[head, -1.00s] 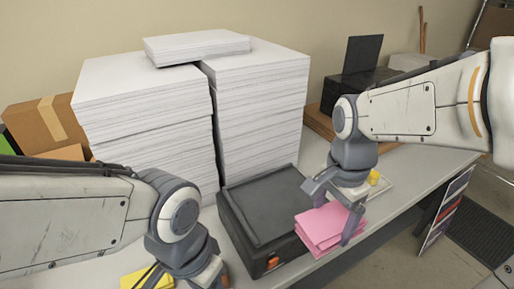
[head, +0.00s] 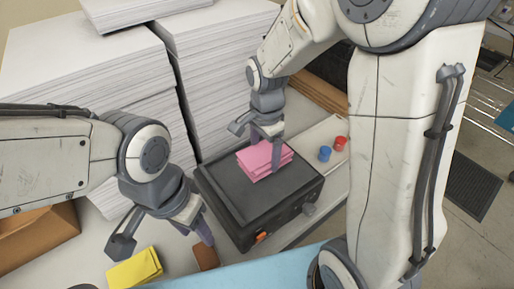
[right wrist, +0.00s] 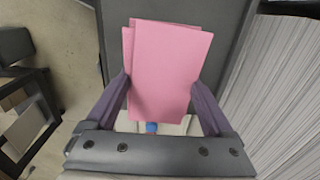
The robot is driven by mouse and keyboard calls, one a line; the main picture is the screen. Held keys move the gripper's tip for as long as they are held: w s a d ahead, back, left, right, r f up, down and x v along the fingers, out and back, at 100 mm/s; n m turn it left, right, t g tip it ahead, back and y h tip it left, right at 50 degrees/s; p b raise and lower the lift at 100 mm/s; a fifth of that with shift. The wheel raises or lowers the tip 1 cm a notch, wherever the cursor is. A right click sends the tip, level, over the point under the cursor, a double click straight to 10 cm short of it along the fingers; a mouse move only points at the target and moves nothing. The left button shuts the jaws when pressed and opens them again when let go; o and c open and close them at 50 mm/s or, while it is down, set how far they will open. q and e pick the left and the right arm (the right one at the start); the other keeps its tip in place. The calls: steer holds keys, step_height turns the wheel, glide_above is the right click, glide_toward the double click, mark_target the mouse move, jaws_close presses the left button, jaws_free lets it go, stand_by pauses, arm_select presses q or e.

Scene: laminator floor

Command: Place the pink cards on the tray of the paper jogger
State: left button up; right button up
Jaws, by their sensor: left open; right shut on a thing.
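The pink cards (head: 262,165) are a small stack, gripped by my right gripper (head: 267,150) over the black tray of the paper jogger (head: 225,190). I cannot tell whether the stack touches the tray. In the right wrist view the pink cards (right wrist: 170,65) sit between the two fingers, with the dark tray (right wrist: 115,45) behind them. My left gripper (head: 163,243) is open and empty at the lower left, above the table near a yellow card stack (head: 135,268).
Tall white paper stacks (head: 80,75) stand behind the jogger. A blue (head: 324,153) and a red (head: 340,143) small item lie to its right.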

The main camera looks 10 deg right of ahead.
mark_target(261, 162)
steer(key=shift+w+a+f, duration=0.3)
steer(key=shift+w+f, duration=0.1)
steer(key=shift+w, duration=0.15)
step_height(261, 162, down, 3)
steer(key=shift+f+p, duration=0.1)
steer(key=shift+p, duration=0.5)
steer(key=shift+f, duration=0.4)
steer(key=shift+f, duration=0.1)
